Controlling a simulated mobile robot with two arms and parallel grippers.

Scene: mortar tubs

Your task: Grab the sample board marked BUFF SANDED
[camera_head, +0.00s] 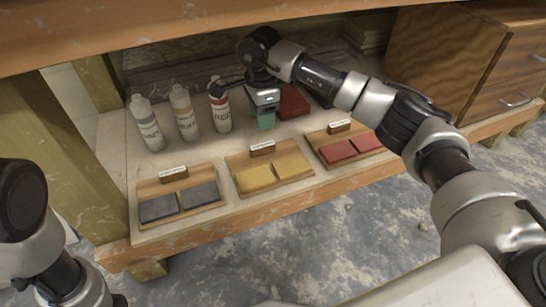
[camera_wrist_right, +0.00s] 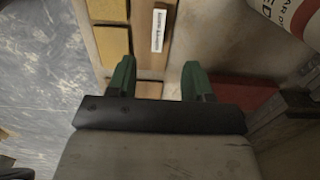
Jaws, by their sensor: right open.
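A wooden sample board with two yellow-buff tiles (camera_head: 239,161) lies in the middle of the low shelf in the head view. A small wooden block with a white label (camera_head: 262,148) stands at its back edge; its words are too small to read. In the right wrist view the yellow tiles (camera_wrist_right: 112,46) are at the upper left, with the labelled block (camera_wrist_right: 158,30) beside them. My right gripper (camera_head: 265,119) is open and empty, just behind this board. Its green fingertips (camera_wrist_right: 157,72) are spread either side of the wood in the wrist view. My left gripper is not in view.
A grey-tiled board (camera_head: 147,187) lies to the left and a red-tiled board (camera_head: 316,136) to the right. Several bottles, including a red-labelled one (camera_head: 220,108), stand behind. A red block (camera_head: 293,101) is beside my gripper. A wooden beam (camera_head: 180,30) overhangs the shelf.

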